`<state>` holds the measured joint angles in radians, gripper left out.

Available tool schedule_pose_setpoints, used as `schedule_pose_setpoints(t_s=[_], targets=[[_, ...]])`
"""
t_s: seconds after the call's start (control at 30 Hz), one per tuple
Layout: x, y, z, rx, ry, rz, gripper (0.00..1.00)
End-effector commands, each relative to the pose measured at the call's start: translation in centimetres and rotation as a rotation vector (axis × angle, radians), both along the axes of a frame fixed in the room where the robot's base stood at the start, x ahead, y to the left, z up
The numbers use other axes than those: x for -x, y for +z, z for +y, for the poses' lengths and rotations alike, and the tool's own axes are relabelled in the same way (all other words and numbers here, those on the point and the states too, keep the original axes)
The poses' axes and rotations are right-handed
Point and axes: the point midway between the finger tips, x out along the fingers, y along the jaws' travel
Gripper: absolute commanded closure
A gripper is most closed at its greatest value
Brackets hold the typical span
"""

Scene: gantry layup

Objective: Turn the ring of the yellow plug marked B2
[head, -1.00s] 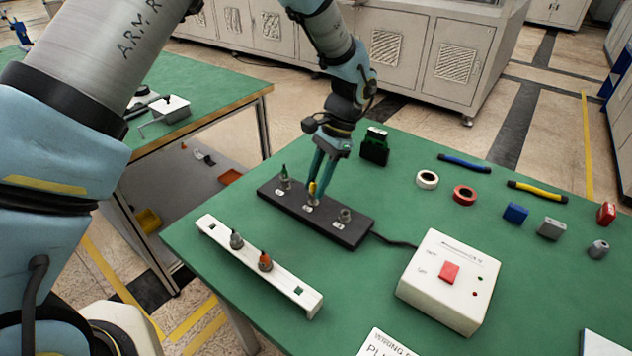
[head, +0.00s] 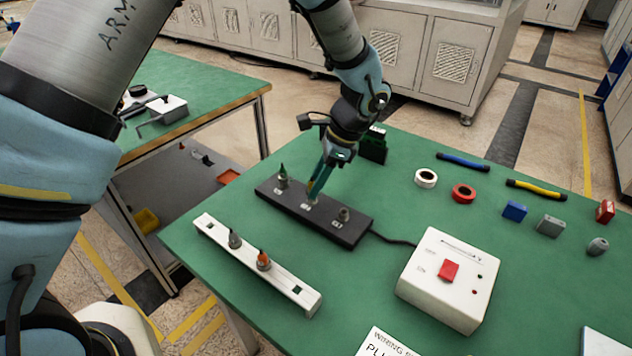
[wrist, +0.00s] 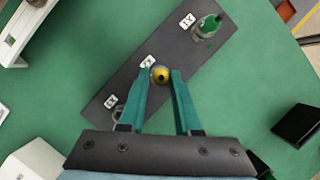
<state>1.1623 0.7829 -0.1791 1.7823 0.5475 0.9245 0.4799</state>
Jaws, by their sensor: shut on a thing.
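The yellow plug (wrist: 161,75) stands in the middle socket of the black strip (head: 345,235). Its yellow top with a dark centre shows between my fingers in the wrist view. My gripper (head: 313,197) reaches down over that socket, its teal fingers one on each side of the plug, shut on it. In the head view the fingers hide most of the plug. A green plug (head: 283,175) stands upright in the strip's left socket and also shows in the wrist view (wrist: 207,26). The right socket (head: 344,213) holds no coloured plug.
A white rack (head: 215,230) with a grey plug (head: 235,240) and an orange plug (head: 263,260) lies in front. A white box with a red switch (head: 449,271) stands right. Tape rolls lie farther right.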

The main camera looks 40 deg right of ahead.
Motion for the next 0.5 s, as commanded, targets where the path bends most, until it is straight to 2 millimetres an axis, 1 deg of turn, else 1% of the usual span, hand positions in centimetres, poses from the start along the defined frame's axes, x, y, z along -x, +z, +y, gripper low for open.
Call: schedule_pose_setpoints(t_s=[0.37, 0.4, 0.5], targets=[[0.06, 0.00, -0.04, 0.002, -0.004, 0.001, 1.00], [0.06, 0.00, -0.04, 0.002, -0.004, 0.001, 0.66], [0.05, 0.00, -0.03, 0.001, -0.003, 0.001, 0.55]])
